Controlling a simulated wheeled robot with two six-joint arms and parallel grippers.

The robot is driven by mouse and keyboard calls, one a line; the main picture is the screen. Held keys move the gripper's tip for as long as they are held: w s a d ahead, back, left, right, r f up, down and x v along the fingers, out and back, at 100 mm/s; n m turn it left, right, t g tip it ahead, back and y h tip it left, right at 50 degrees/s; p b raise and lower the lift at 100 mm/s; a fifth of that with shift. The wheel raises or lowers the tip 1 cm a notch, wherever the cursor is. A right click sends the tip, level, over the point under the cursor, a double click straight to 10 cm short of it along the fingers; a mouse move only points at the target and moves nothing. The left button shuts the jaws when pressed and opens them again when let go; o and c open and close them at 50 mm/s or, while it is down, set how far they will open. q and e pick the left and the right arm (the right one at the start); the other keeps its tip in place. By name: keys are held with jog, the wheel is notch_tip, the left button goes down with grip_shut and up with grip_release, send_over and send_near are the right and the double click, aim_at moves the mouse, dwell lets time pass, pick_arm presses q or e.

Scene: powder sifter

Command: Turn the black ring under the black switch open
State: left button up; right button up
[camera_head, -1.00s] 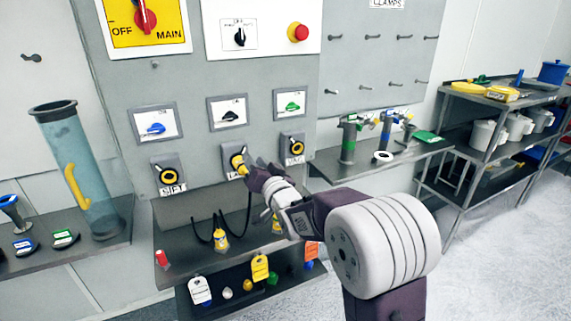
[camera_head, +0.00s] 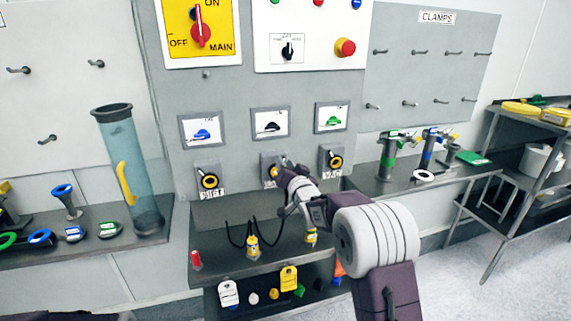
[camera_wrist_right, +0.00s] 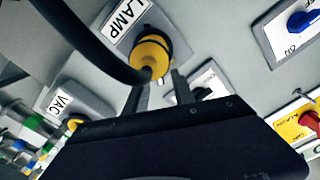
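The black switch (camera_head: 271,127) is in the middle framed panel on the grey wall. It also shows in the wrist view (camera_wrist_right: 203,93). Below it is the middle socket, with a label reading "LAMP" in the wrist view. A yellow plug (camera_wrist_right: 152,52) sits there with the black ring (camera_wrist_right: 148,38) around it, partly hidden by a thick black cable. My right gripper (camera_wrist_right: 158,93) is close to the plug, its two fingers apart. I cannot tell whether they touch the ring. In the head view the right gripper (camera_head: 281,168) covers much of this socket. My left gripper is not in view.
Similar sockets stand left (camera_head: 208,181) and right (camera_head: 335,161) of the middle one. A shelf (camera_head: 215,262) below holds yellow connectors on black cables. A tall clear tube (camera_head: 126,160) stands at left; clamps (camera_head: 389,155) stand on the right shelf.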

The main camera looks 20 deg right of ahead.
grip_shut()
